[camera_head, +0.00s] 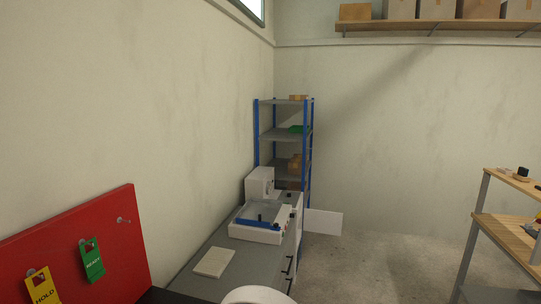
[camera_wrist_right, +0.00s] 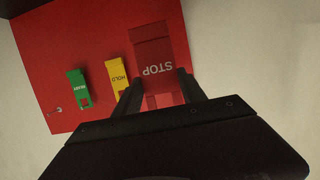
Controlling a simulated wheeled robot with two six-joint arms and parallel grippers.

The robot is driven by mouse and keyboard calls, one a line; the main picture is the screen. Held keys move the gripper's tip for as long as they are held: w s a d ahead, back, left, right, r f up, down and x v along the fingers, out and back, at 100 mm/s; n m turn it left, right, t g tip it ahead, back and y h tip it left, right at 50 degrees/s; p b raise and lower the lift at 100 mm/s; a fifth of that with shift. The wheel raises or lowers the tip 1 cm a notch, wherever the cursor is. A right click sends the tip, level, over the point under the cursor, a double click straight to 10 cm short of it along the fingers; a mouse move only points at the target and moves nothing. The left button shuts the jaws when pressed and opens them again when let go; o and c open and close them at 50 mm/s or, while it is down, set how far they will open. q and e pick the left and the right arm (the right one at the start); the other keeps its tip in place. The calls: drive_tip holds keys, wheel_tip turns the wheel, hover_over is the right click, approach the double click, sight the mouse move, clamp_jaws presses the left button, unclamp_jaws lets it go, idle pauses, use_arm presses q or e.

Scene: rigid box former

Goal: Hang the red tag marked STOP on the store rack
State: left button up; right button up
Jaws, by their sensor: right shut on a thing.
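The red tag marked STOP (camera_wrist_right: 153,52) shows in the right wrist view, upside down there, in front of a red board (camera_wrist_right: 50,95). My right gripper (camera_wrist_right: 161,86) is shut on this tag near its hook end; I cannot tell whether the tag is clear of the board. The tag and right gripper are not seen in the head view. A rack with blue posts and grey shelves (camera_head: 284,134) stands in the far corner in the head view. My left gripper is not in view.
The red board (camera_head: 110,235) carries a yellow HOLD tag (camera_head: 42,285), a green READY tag (camera_head: 91,259) and a bare peg (camera_head: 123,220). A grey bench (camera_head: 216,250) with a white machine (camera_head: 262,225) runs toward the rack.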

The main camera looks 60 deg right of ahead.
drive_tip(key=shift+r, duration=0.1)
drive_tip(key=r+p, duration=0.1)
drive_tip(key=w+p, duration=0.1)
drive_tip(key=p, duration=0.1)
drive_tip(key=r+p, duration=0.1)
drive_tip(key=p, duration=0.1)
drive_tip(key=shift+w+a+r, duration=0.25)
drive_tip(key=shift+a+r, duration=0.05)
drive_tip(key=shift+r, duration=0.05)
drive_tip(key=w+r+p+x, duration=0.1)
drive_tip(key=r+p+x, duration=0.2)
drive_tip(key=x, duration=1.1)
drive_tip(key=p, duration=0.3)
drive_tip(key=shift+w, duration=0.2)
drive_tip(key=shift+a, duration=0.15)
